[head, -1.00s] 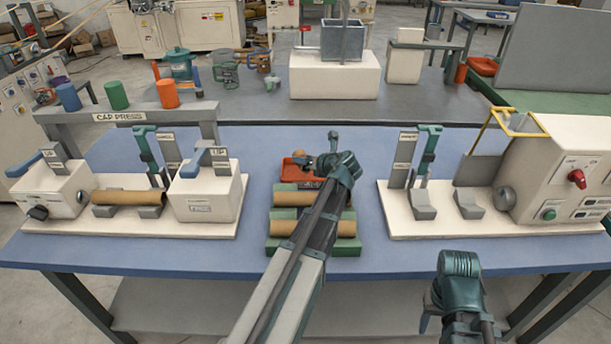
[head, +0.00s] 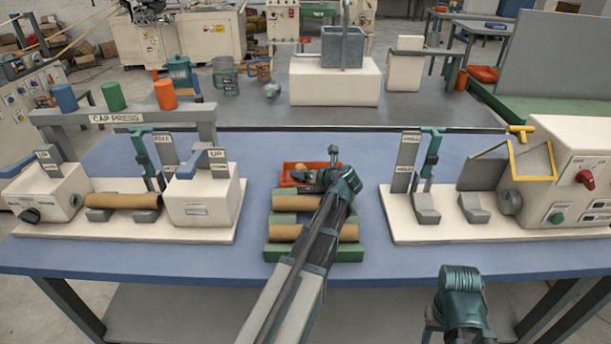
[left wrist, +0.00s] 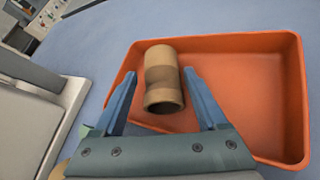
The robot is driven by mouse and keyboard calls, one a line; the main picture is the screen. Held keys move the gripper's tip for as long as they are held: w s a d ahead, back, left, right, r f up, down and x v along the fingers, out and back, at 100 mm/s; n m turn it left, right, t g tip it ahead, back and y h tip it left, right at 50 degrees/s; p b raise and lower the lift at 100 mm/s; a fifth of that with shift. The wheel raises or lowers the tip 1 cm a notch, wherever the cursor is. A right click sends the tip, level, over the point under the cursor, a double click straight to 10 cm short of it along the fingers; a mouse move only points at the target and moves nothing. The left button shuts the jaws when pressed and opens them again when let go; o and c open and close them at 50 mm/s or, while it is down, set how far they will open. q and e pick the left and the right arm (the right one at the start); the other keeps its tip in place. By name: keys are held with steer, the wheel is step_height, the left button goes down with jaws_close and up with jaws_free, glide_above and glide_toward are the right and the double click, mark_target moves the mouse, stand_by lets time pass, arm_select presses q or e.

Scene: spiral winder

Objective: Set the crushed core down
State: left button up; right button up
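The crushed core (left wrist: 163,78), a short brown tube with a dented middle, lies in the orange tray (left wrist: 245,60) near its left wall. In the head view a bit of the core (head: 299,173) shows in the tray (head: 289,168) beside my gripper. My left gripper (left wrist: 160,74) is open, its two blue fingers on either side of the core with visible gaps. In the head view my left gripper (head: 315,170) is over the tray, and my arm hides part of it. My right gripper (head: 460,285) is low at the front right, away from the table things; its fingers are not clear.
A green rack (head: 280,250) with two brown cores (head: 285,233) stands in front of the tray. A cap press (head: 205,232) holding another core (head: 125,201) is at left. A white machine (head: 400,230) with empty grey cradles is at right. Blue tabletop separates them.

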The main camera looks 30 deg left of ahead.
arm_select(q)
steer(key=shift+r, duration=0.15)
steer(key=shift+s+d+r+p, duration=0.1)
steer(key=shift+d+r+p, duration=0.15)
steer(key=shift+p, duration=0.2)
steer(key=p+v, duration=0.4)
steer(key=v, duration=0.6)
steer(key=shift+s+d+p, duration=0.1)
steer(key=shift+d+p, duration=0.1)
steer(key=shift+p, duration=0.2)
steer(key=shift+s+d+r, duration=0.15)
steer(key=shift+d, duration=0.2)
